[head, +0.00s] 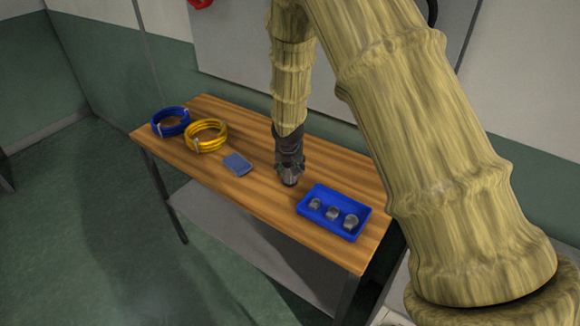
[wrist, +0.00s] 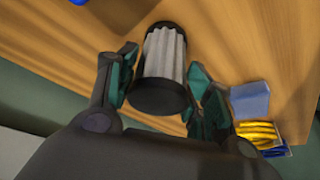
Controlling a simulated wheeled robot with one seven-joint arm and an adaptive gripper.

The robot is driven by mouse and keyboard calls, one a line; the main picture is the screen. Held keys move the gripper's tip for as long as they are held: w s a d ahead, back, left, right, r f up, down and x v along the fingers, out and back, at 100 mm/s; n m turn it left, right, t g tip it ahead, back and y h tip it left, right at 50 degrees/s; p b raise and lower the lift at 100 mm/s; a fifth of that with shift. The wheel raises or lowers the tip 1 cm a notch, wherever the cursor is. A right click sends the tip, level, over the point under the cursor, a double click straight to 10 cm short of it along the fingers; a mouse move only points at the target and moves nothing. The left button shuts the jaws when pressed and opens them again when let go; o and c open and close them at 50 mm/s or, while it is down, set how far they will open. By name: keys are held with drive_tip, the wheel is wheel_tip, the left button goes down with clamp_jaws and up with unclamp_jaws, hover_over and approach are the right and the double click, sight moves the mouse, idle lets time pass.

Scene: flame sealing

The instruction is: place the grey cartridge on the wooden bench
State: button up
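The grey cartridge (wrist: 164,54), ribbed with black ends, is between the two fingers of my gripper (wrist: 163,82) in the wrist view. The teal pads flank it closely on both sides; I cannot tell whether both press on it. In the head view my gripper (head: 290,168) points down low over the wooden bench (head: 262,208), left of the blue tray. Only a small dark end of the cartridge (head: 289,183) shows beneath it there, at or just above the bench top. The fingers hide the rest, and contact with the wood is unclear.
A blue tray (head: 313,221) with three small grey pieces lies close to the right of my gripper. A blue-grey block (head: 237,163) lies to the left, with yellow (head: 207,148) and blue (head: 171,134) coils beyond it. Bare wood lies between block and tray.

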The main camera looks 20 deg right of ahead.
drive_tip(key=shift+o, duration=0.9)
drive_tip(key=shift+r, duration=0.1)
drive_tip(key=shift+r, duration=0.15)
drive_tip(key=b+v, duration=0.2)
drive_tip(key=v, duration=1)
